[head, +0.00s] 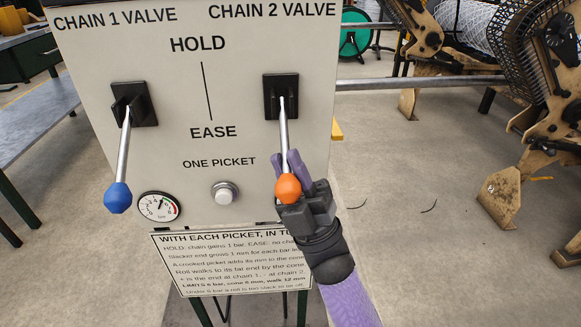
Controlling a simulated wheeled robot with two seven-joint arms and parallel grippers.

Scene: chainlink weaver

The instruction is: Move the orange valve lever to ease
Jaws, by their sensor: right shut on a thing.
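The orange valve lever (287,186) is the chain 2 lever, on the right of the valve panel (180,75). Its metal rod hangs down from a black bracket (281,96), and its orange knob is at the lower end, below the height of the EASE label. My right gripper (291,178) is shut on the orange lever at its knob end, with purple fingers around the rod. The blue lever (118,196) of chain 1 also points down, leaning slightly left. My left gripper is not in view.
A pressure gauge (159,207) and a silver button (225,193) sit low on the panel between the levers. An instruction sign (230,264) hangs below. A workbench (40,120) stands at left; machinery (540,110) stands at right. Open floor lies right of the panel.

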